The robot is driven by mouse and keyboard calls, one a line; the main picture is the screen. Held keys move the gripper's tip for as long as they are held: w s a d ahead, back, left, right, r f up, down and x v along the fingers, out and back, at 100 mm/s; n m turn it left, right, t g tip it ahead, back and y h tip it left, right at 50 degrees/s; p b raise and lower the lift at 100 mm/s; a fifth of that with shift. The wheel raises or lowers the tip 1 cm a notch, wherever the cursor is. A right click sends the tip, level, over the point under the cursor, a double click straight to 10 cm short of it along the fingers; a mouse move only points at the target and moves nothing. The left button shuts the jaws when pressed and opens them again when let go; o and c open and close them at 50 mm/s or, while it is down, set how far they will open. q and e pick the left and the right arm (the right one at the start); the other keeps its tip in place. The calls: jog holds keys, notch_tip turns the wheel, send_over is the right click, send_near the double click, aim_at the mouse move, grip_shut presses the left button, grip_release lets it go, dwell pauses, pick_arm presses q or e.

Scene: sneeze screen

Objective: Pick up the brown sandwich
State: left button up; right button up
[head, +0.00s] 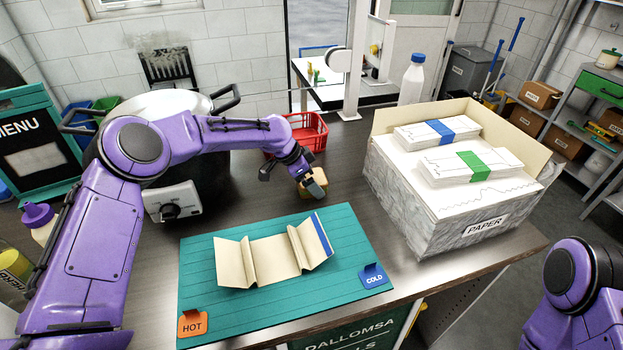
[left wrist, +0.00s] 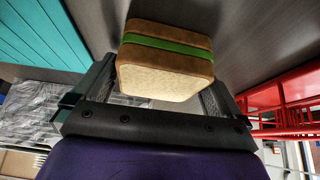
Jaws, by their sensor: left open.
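The brown sandwich (head: 318,186), with a green layer, sits on the dark counter left of the paper box. It shows large in the left wrist view (left wrist: 165,60). My left gripper (head: 306,188) is down at the sandwich and partly hides it in the head view. In the left wrist view the open fingers of the left gripper (left wrist: 155,92) stand on either side of the sandwich's near end, with a visible gap at the left finger. My right arm shows at the lower right, but its gripper is out of view.
A red basket (head: 302,134) stands behind the sandwich. A box of paper (head: 440,200) is to its right, with a white bottle (head: 412,78) behind. A teal mat (head: 205,285) with folded paper (head: 275,258) lies in front. A large pot (head: 175,104) stands at left.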

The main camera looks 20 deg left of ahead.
pick_arm(q)
jog(key=shift+f, duration=0.1)
jog(key=c, duration=0.9)
notch_tip(320, 180, up, 3)
jog(key=shift+w+f+b, duration=0.1)
jog(key=shift+f+b, duration=0.05)
jog(key=shift+b, duration=0.3)
jog(key=s+r, duration=0.1)
jog(key=r, duration=0.1)
jog(key=s+r+b, duration=0.1)
jog(key=s+r, duration=0.1)
jog(key=s+d+r+b, duration=0.1)
jog(key=s+r, duration=0.1)
jog(key=shift+r, duration=0.2)
jog(key=s+r+b, duration=0.1)
jog(key=s, duration=0.2)
jog(key=s+d+r, duration=0.1)
jog(key=s, duration=0.2)
jog(key=s+r+b, duration=0.1)
jog(key=s+r, duration=0.1)
jog(key=s, duration=0.1)
jog(key=shift+d+b, duration=0.2)
jog(key=shift+b, duration=0.1)
